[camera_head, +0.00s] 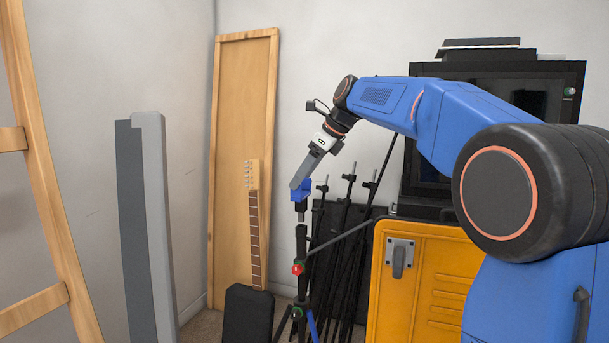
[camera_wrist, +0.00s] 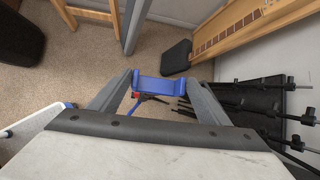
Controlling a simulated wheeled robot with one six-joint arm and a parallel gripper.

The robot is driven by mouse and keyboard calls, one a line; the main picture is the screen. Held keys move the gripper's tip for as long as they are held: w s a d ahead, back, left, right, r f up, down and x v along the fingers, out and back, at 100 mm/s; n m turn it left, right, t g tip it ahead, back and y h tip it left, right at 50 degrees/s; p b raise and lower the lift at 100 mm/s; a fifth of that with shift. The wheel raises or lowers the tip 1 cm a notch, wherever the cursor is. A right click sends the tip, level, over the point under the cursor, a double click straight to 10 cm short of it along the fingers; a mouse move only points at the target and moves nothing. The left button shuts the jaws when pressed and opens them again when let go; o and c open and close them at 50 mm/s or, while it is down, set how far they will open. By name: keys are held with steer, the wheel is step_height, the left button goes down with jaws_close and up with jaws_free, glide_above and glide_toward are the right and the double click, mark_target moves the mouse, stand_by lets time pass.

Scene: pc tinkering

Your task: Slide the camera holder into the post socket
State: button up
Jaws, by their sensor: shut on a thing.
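The blue camera holder (camera_head: 301,190) is clamped at the tips of my gripper (camera_head: 298,184), which reaches down from the upper right. A short metallic stem (camera_head: 300,214) shows under the holder, right at the top of the black upright post (camera_head: 302,245). I cannot tell how far the stem is inside the post socket. In the wrist view the holder (camera_wrist: 160,90) spans the gap between both grey fingers. It hides the post top there; only a red knob and parts of the stand (camera_wrist: 150,97) show below it.
Several black stands (camera_head: 345,230) lean behind the post. A yellow cabinet (camera_head: 430,285) stands to the right. A guitar (camera_head: 254,235) and a wooden panel (camera_head: 230,130) are behind left. A grey upright panel (camera_head: 150,220) and a wooden ladder (camera_head: 45,170) are farther left.

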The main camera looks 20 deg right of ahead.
mark_target(305, 194)
steer(key=shift+f, duration=2.15)
stand_by(0.5)
steer(key=o, duration=1.4)
steer(key=shift+r, duration=0.15)
steer(key=shift+v, duration=2.4)
steer(key=v, duration=1.7)
steer(key=s+a+f+n+h, duration=0.1)
steer(key=s+f+n, duration=0.7)
steer(key=s+f, duration=0.3)
steer(key=s+f+n+h, duration=0.2)
steer(key=s+f+n, duration=0.6)
steer(key=f, duration=1)
steer(key=s+a+f+n+h, duration=0.1)
steer(key=s+f+n+h, duration=0.1)
steer(key=s+f+n, duration=0.6)
steer(key=shift+s+a+f+n, duration=0.15)
steer(key=shift+s+f+n, duration=0.05)
steer(key=shift+s+f, duration=1.5)
steer(key=shift+s+a+f+n, duration=0.15)
steer(key=shift+s+f+n, duration=0.05)
steer(key=shift+s+f, duration=1.55)
